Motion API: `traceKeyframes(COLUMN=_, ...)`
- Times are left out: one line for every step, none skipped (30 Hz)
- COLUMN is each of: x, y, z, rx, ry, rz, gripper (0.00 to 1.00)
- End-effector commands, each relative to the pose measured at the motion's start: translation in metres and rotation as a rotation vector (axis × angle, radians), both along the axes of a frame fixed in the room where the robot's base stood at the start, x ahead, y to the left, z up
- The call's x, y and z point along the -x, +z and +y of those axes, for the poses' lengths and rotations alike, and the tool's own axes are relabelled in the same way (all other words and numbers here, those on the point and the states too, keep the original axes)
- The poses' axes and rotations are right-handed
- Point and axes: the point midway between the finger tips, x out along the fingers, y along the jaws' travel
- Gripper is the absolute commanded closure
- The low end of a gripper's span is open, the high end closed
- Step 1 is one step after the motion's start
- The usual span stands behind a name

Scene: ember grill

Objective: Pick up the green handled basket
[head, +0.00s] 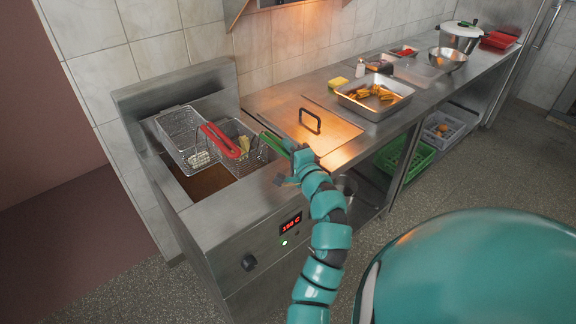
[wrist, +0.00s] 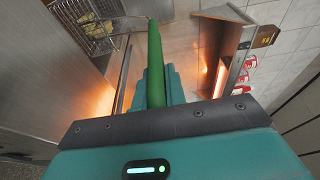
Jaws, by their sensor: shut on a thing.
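The green handle (head: 274,143) belongs to a wire basket (head: 250,148) that hangs at the right side of the fryer, with some pale yellow food inside. My gripper (head: 293,166) is at the outer end of this handle. In the wrist view, the green handle (wrist: 155,62) runs between the two jaws, and my gripper (wrist: 156,88) is shut on it. The wire basket (wrist: 88,22) shows at the top left there, with food in it. From the head view I cannot tell whether the basket is lifted clear of the fryer.
A second wire basket (head: 181,133) sits at the left, and a red handle (head: 222,141) reaches across the first basket. A steel lid (head: 292,125) with a black handle lies right of the fryer. A metal tray (head: 352,98) of fries stands farther along the counter.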

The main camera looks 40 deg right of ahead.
Motion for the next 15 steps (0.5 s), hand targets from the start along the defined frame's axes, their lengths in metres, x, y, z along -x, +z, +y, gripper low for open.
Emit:
traceKeyframes(x=0.0, y=0.015, z=0.001, rx=0.003, ry=0.001, rz=-0.012, gripper=1.0)
traceKeyframes(x=0.001, y=0.023, z=0.0, rx=0.002, ry=-0.002, rz=-0.013, gripper=1.0)
traceKeyframes(x=0.0, y=0.031, z=0.0, rx=0.003, ry=0.0, rz=-0.012, gripper=1.0)
traceKeyframes(x=0.0, y=0.037, z=0.001, rx=0.003, ry=0.002, rz=-0.011, gripper=1.0)
traceKeyframes(x=0.0, y=0.044, z=0.001, rx=0.003, ry=0.001, rz=-0.012, gripper=1.0)
traceKeyframes(x=0.0, y=0.052, z=0.001, rx=0.001, ry=0.0, rz=-0.012, gripper=1.0)
traceKeyframes(x=0.0, y=0.057, z=0.001, rx=0.002, ry=0.001, rz=-0.01, gripper=1.0)
traceKeyframes(x=0.0, y=0.062, z=0.001, rx=0.002, ry=0.002, rz=-0.009, gripper=1.0)
traceKeyframes(x=0.0, y=0.07, z=0.0, rx=0.004, ry=0.0, rz=-0.011, gripper=1.0)
traceKeyframes(x=0.001, y=0.076, z=0.0, rx=0.004, ry=-0.001, rz=-0.012, gripper=1.0)
traceKeyframes(x=0.001, y=0.081, z=0.0, rx=0.002, ry=-0.001, rz=-0.013, gripper=1.0)
traceKeyframes(x=0.0, y=0.086, z=0.001, rx=0.003, ry=0.001, rz=-0.01, gripper=1.0)
traceKeyframes(x=0.0, y=0.09, z=0.001, rx=0.001, ry=0.002, rz=-0.008, gripper=1.0)
traceKeyframes(x=0.0, y=0.094, z=0.001, rx=0.001, ry=0.003, rz=-0.008, gripper=1.0)
traceKeyframes(x=0.0, y=0.101, z=0.001, rx=0.002, ry=0.001, rz=-0.009, gripper=1.0)
